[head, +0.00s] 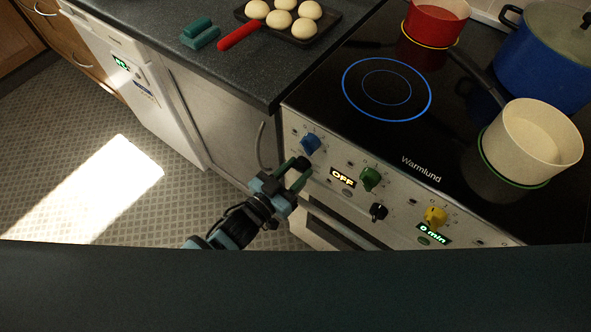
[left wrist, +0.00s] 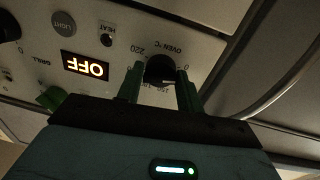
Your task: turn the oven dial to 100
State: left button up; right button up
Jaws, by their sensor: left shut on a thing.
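The oven dial (left wrist: 160,69) is a black knob on the stove's front panel, marked "OVEN °C", with numbers around it, in the left wrist view. My left gripper (left wrist: 160,86) has its two green fingers on either side of the dial and is shut on it. In the head view the left gripper (head: 298,171) reaches the panel just below a blue knob (head: 310,144). The display (head: 342,176) to its right reads OFF; it appears upside down in the left wrist view (left wrist: 85,67). The dial's pointer is too dark to read. My right gripper is not in view.
The panel also has a green knob (head: 370,178), another black knob (head: 378,211) and a yellow knob (head: 436,216). A cream pot (head: 530,140), a red pot (head: 433,22) and a blue pot (head: 550,65) stand on the hob. The floor (head: 60,140) at left is clear.

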pick_arm(q)
jog(key=m, duration=0.4)
jog(key=shift+w+r+m+p, duration=0.1)
jog(key=shift+m+p, duration=0.2)
jog(key=shift+a+m, duration=0.1)
jog(key=shift+m, duration=1)
jog(key=o, duration=1)
jog(key=shift+c, duration=0.2)
